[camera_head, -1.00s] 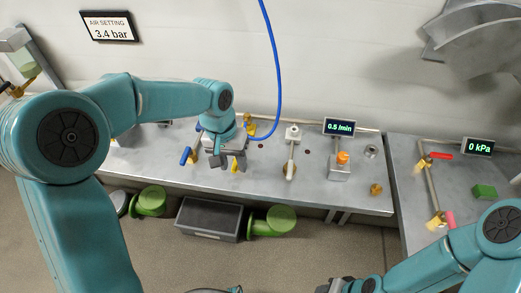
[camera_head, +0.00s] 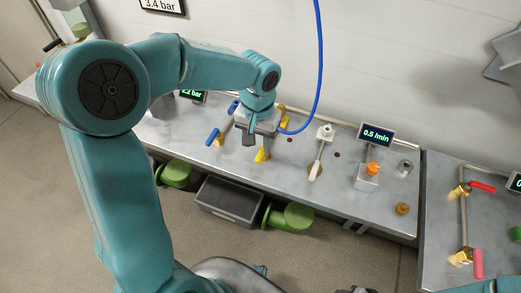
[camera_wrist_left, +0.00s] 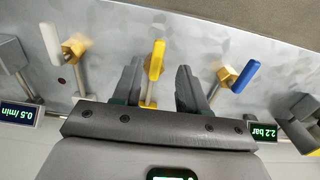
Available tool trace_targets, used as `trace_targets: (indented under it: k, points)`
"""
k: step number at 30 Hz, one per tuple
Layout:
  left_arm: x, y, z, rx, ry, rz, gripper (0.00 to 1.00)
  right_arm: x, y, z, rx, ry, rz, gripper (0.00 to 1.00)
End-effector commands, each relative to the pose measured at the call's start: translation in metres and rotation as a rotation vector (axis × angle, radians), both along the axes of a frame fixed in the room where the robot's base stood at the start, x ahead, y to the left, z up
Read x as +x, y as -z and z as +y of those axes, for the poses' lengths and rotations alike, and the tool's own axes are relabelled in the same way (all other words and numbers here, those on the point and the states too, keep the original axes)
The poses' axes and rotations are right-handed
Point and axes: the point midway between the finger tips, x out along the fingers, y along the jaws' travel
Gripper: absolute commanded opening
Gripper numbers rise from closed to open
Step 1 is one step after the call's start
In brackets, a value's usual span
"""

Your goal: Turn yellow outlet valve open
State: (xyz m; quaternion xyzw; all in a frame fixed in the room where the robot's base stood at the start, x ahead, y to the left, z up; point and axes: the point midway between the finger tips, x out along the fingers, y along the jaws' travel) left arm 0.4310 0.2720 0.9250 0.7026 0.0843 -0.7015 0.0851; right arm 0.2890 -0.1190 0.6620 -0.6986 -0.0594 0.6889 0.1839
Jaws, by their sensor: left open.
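The yellow outlet valve handle (camera_head: 262,155) shows below my left gripper (camera_head: 254,142) at the bench's front. In the left wrist view the yellow handle (camera_wrist_left: 155,60) stands between the two spread fingers of my left gripper (camera_wrist_left: 160,88). A gap shows on each side, so the fingers are around it but not closed on it. The handle points away from the gripper body, roughly in line with its pipe, whose lower part is partly hidden. A dark sliver at the head view's bottom edge may be my right gripper; its jaws cannot be made out.
A blue-handled valve (camera_wrist_left: 238,78) and a white-handled valve (camera_wrist_left: 52,42) flank the yellow one. Displays read 0.5 /min (camera_head: 376,136) and 2.2 bar (camera_wrist_left: 263,132). A blue hose (camera_head: 318,70) hangs behind the gripper. A grey crate (camera_head: 228,198) lies below the bench.

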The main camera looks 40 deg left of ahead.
Motion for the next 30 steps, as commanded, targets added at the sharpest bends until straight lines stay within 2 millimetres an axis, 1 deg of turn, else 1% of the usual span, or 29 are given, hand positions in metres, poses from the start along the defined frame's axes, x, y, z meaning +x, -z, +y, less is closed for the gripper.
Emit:
trace_targets:
  k: [1,3,7,12,18,19,20,21,22,23,30]
  points:
    - [0.000,0.012,0.000,0.000,0.002,0.005,0.43,0.000,0.001,0.000,0.000,0.000,0.000,0.43]
    - [0.001,0.023,-0.001,0.000,0.003,0.004,0.43,0.000,0.002,0.000,0.000,0.000,0.000,0.43]
    - [0.003,0.039,-0.002,0.001,0.003,0.002,0.43,0.000,0.002,0.000,0.000,0.000,0.000,0.43]
    - [0.005,0.046,-0.003,0.000,0.005,0.000,0.43,0.000,0.002,0.000,0.000,0.000,0.000,0.43]
    - [0.005,0.046,-0.003,0.000,0.004,0.000,0.43,0.000,0.002,0.000,0.000,0.000,0.000,0.43]
    - [0.005,0.046,-0.003,0.000,0.004,0.000,0.39,0.000,0.002,0.000,0.000,0.000,0.000,0.43]
    - [0.005,0.046,-0.003,0.000,0.004,0.000,0.30,0.000,0.002,0.000,0.000,0.000,0.000,0.43]
    - [0.005,0.046,-0.003,0.000,0.004,0.000,0.17,0.000,0.002,0.000,0.000,0.000,0.000,0.43]
    - [0.005,0.046,-0.003,0.000,0.004,0.000,0.07,0.000,0.002,0.000,0.000,0.000,0.000,0.43]
    - [0.005,0.046,-0.003,0.000,0.004,0.000,0.00,0.000,0.002,0.000,0.000,0.000,0.000,0.43]
    - [0.005,0.046,-0.003,0.000,-0.002,0.000,0.00,0.000,0.003,0.000,0.000,0.000,0.000,0.43]
